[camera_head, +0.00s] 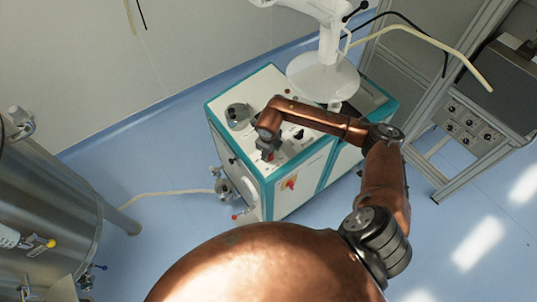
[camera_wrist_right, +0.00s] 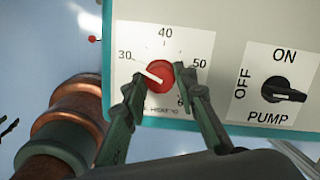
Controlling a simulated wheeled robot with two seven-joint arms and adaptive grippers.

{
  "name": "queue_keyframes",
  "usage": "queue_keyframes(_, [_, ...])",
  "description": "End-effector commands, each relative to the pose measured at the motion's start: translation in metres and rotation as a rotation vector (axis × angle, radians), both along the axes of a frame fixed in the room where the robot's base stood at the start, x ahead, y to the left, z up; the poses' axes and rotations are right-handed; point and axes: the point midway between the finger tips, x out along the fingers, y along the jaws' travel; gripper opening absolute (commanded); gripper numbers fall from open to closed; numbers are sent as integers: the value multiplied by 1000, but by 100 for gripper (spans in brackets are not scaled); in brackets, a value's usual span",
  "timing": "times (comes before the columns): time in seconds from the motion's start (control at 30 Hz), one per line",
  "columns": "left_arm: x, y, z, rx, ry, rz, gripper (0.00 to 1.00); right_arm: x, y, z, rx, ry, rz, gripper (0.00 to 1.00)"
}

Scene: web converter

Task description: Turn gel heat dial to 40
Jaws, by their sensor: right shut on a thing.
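The gel heat dial (camera_wrist_right: 160,80) is a round red knob with a white pointer line, on a white label with a number scale. In the right wrist view its pointer aims up and left, close to the 30 mark; 40 is at the top and 50 at upper right. My right gripper (camera_wrist_right: 159,75) has one dark finger on each side of the knob and is shut on it. In the head view my right gripper (camera_head: 267,148) is over the machine's top near its front corner, and a bit of red shows by it. My left gripper is not in view.
A black pump knob (camera_wrist_right: 284,95) with ON and OFF marks sits right of the dial. The white and teal machine (camera_head: 300,198) carries a red and yellow switch (camera_head: 289,183) on its side. A steel tank (camera_head: 45,205) stands at left, a metal frame (camera_head: 445,185) at right.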

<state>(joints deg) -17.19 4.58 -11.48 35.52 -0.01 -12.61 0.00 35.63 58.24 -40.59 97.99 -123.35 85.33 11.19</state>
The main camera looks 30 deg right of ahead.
Motion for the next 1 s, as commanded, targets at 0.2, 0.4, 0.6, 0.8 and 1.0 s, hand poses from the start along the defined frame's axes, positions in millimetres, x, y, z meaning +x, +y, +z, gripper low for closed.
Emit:
queue_keyframes(0.2, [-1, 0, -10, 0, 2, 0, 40, 1, 0, -1, 1, -35, -203, 2])
queue_keyframes(0.4, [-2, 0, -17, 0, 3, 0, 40, 1, 1, -1, 3, -66, -390, 2])
queue_keyframes(0.6, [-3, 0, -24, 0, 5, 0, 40, 1, 2, 0, 8, -97, -579, 2])
queue_keyframes(0.8, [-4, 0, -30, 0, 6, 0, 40, 1, 2, 0, 10, -127, -762, 2])
queue_keyframes(1.0, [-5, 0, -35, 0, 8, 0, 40, 2, 3, 0, 13, -152, -922, 2])
